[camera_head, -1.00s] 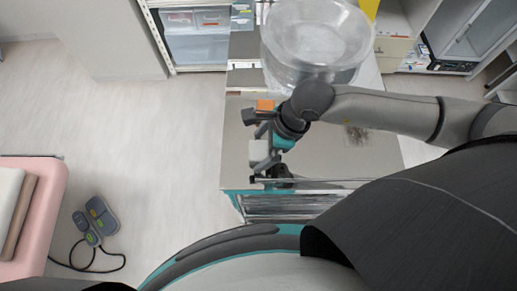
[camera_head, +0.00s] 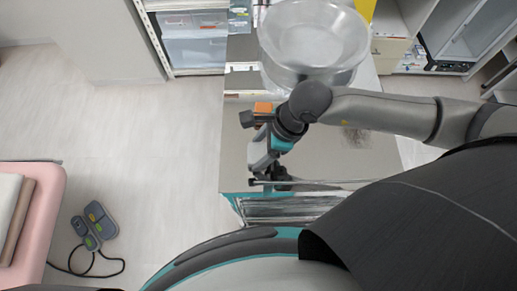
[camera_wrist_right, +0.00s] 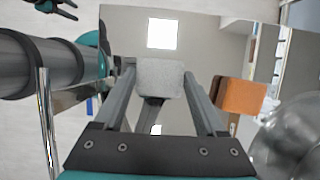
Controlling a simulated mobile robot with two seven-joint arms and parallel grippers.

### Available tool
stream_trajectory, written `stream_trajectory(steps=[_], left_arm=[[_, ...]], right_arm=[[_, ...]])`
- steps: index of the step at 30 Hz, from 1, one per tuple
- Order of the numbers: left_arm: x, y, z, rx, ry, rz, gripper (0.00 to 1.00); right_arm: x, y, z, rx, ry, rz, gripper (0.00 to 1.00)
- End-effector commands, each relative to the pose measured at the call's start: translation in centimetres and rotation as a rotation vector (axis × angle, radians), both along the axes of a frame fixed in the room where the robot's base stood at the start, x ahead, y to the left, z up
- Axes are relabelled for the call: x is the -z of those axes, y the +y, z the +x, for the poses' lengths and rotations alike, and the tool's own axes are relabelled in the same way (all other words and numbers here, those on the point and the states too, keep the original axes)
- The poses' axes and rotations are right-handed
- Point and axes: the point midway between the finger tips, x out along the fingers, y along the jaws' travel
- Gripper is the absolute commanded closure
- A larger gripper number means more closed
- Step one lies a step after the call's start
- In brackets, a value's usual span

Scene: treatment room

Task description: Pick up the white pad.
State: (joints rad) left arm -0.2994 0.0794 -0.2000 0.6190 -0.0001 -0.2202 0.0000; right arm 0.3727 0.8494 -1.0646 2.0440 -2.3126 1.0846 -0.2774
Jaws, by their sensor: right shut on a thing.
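The white pad (camera_wrist_right: 160,78) shows in the wrist view as a small, pale, rounded block between the two fingertips of my right gripper (camera_wrist_right: 159,88). The fingers press on its left and right sides. In the head view the right gripper (camera_head: 262,160) is over the left front part of the steel cart top (camera_head: 335,160), and its fingers mostly hide the pad. I cannot tell whether the pad touches the cart top. My left gripper is not in view.
An orange block (camera_head: 263,108) with a dark part stands just behind the gripper. Large clear bowls (camera_head: 313,45) stand at the back of the cart. A metal rail (camera_head: 325,182) runs along the front edge. A pink bed (camera_head: 45,215) and foot pedal (camera_head: 97,220) are at the left.

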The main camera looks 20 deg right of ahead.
Motion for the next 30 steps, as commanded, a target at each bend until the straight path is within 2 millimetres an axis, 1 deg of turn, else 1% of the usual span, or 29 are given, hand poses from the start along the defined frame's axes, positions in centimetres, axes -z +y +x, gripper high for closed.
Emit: stream_trajectory(steps=[5,8,11,21,25,30], left_arm=[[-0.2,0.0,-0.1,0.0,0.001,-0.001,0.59],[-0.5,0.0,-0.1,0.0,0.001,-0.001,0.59],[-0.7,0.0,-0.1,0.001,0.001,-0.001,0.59],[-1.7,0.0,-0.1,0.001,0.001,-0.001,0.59],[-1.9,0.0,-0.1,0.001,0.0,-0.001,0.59],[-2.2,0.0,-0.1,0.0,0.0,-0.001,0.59]], right_arm=[[-1.2,0.0,0.1,-0.001,-0.003,0.001,0.78],[-2.7,0.0,0.1,-0.001,-0.005,0.002,0.78],[-4.6,0.0,0.1,-0.001,-0.005,0.002,0.78],[-13.4,0.0,0.2,-0.002,-0.008,0.002,0.78],[-16.1,0.0,0.1,-0.002,-0.007,0.002,0.78],[-18.5,0.1,0.1,-0.001,-0.004,0.002,0.78]])
